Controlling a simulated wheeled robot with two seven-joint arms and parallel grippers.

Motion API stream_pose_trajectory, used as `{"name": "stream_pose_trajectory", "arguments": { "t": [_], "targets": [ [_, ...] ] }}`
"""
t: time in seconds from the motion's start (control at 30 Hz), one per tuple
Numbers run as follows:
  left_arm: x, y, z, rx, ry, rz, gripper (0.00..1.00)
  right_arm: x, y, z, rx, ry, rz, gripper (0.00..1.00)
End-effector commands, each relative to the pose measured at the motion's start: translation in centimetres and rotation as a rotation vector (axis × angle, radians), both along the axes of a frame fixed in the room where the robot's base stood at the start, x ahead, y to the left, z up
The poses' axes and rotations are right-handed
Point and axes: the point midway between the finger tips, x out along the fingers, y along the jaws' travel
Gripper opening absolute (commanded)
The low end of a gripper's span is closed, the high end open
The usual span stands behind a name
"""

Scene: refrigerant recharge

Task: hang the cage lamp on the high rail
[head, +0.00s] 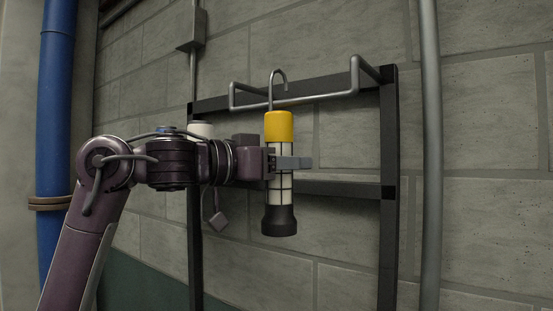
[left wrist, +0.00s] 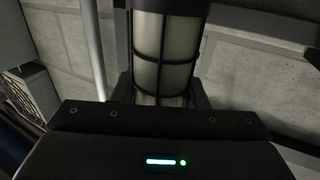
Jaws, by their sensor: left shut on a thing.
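The cage lamp (head: 279,127) is upright, with a yellow top, a pale caged middle, a black lower end and a metal hook (head: 278,76) on top. My left gripper (head: 290,163) is shut on its caged middle. In the left wrist view the lamp's caged tube (left wrist: 165,50) stands between the fingers, and its ends are out of frame. The high rail (head: 300,100) is a grey bar standing out from the top of a dark frame. In the head view the hook's curve shows above the rail's front bar. I cannot tell whether they touch. My right gripper is not in view.
The dark frame (head: 388,230) stands against a block wall, with a lower crossbar (head: 345,188). A grey vertical pipe (head: 430,150) is at the right and a blue pipe (head: 55,100) at the left. A white cylinder (head: 200,130) shows behind my left arm.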

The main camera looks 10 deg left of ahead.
Motion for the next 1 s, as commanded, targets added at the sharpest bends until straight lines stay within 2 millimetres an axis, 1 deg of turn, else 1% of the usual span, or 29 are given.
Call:
{"name": "stream_pose_trajectory", "arguments": {
  "t": [0.17, 0.2, 0.3, 0.6, 1.0],
  "targets": [
    [1.1, -0.8, 0.1, -0.001, 0.0, 0.0, 0.08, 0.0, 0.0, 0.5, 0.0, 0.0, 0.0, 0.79],
    [1.1, -0.7, -0.8, -0.001, -0.001, 0.001, 0.08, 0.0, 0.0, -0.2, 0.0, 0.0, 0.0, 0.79],
    [1.0, -0.7, -1.6, -0.001, -0.001, 0.001, 0.08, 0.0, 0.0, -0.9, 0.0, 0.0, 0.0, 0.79],
    [1.0, -0.7, -3.4, -0.001, -0.003, 0.001, 0.08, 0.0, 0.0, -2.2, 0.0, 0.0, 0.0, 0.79],
    [1.0, -0.7, -3.8, -0.001, -0.003, 0.001, 0.08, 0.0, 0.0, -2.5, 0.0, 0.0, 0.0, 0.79]
  ]
}}
